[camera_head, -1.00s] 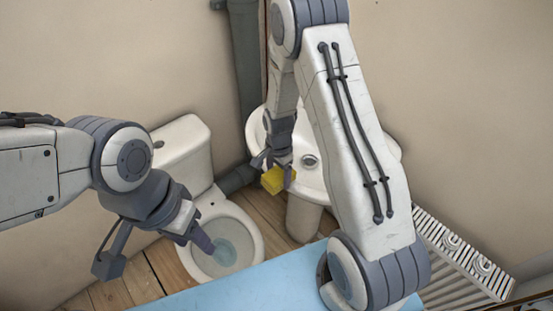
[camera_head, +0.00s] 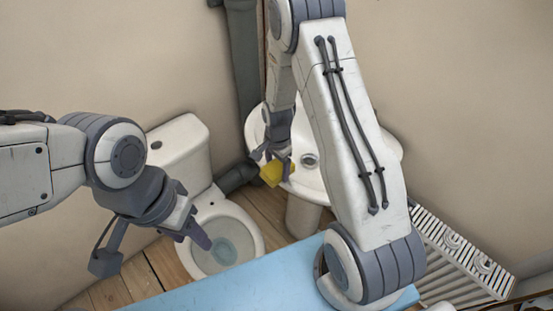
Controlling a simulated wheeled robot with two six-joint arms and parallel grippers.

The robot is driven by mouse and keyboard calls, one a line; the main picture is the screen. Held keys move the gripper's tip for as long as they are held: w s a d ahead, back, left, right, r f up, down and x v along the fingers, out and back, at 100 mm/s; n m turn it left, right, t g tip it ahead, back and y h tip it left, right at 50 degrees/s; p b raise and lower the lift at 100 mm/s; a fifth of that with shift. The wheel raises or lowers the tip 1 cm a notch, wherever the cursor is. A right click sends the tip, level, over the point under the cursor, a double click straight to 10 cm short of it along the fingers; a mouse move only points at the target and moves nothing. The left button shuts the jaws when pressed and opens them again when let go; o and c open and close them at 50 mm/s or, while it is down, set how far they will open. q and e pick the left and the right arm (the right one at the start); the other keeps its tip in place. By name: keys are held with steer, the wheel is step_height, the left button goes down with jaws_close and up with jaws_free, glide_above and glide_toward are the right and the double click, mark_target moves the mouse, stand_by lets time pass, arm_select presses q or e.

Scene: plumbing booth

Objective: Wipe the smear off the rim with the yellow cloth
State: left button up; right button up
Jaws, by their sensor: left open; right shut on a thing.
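The yellow cloth (camera_head: 271,174) is a small folded block in my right gripper (camera_head: 275,160), which is shut on it. It is held at the front left rim of the white washbasin (camera_head: 312,187); I cannot tell whether it touches the rim. The white toilet (camera_head: 253,228) stands to the left, its bowl open with water in it. My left gripper (camera_head: 150,255) is open and empty, in front of the toilet bowl. I cannot make out a smear on either rim; part of the basin is hidden behind my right arm.
A light blue surface (camera_head: 240,288) lies in the foreground. A white radiator (camera_head: 462,262) is at the lower right. A grey pipe (camera_head: 243,80) runs down the wall behind the basin. Wooden floor (camera_head: 166,264) shows around the toilet.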

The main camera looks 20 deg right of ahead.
mark_target(274, 169)
steer(key=shift+s+a, duration=0.2)
steer(key=shift+a, duration=0.15)
steer(key=r, duration=0.1)
steer(key=r+p, duration=0.2)
steer(key=shift+s+a+r, duration=0.15)
steer(key=shift+a+r, duration=0.15)
steer(key=shift+r, duration=0.05)
steer(key=shift+r+p, duration=2.1)
steer(key=shift+r, duration=0.15)
